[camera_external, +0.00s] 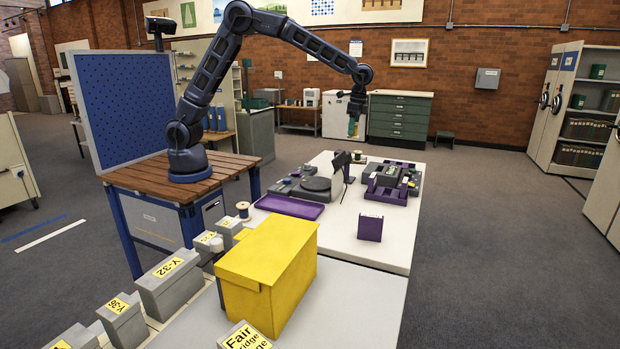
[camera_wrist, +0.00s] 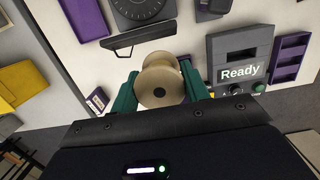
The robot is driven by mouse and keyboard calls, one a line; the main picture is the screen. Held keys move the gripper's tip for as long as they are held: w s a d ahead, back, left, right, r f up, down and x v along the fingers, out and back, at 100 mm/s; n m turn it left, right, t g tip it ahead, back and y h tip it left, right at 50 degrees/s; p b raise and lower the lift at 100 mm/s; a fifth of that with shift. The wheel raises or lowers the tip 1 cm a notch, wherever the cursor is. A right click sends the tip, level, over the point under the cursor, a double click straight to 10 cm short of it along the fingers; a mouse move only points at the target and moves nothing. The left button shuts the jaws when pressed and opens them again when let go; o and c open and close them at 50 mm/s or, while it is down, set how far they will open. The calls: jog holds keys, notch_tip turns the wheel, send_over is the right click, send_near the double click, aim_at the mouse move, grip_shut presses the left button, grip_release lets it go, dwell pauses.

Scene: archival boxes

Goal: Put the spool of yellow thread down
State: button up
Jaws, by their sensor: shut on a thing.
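My gripper (camera_wrist: 160,92) is shut on a spool (camera_wrist: 158,88) in the wrist view, its two green fingers pressing it from either side. The spool has pale tan flanges with a dark centre hole; its thread is mostly hidden by the near flange. In the external view my gripper (camera_external: 354,126) points down, high above the far part of the white table (camera_external: 335,236), and the held spool is too small to make out clearly.
A dark round turntable (camera_external: 317,184), a purple tray (camera_external: 290,207), a purple stand (camera_external: 370,228) and a grey console (camera_wrist: 238,68) reading "Ready" stand on the table. Another spool (camera_external: 243,209) stands at left. A yellow box (camera_external: 268,270) is in front. Bare table shows around the purple stand.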

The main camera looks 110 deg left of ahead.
jog(key=s+d, duration=1.9)
jog(key=d, duration=0.3)
jog(key=shift+m, duration=0.4)
notch_tip(320, 180, down, 25)
jog(key=shift+w+a+f, duration=0.1)
jog(key=shift+a+f, duration=0.05)
jog(key=shift+f, duration=0.05)
jog(key=shift+f, duration=0.15)
jog(key=o, duration=1)
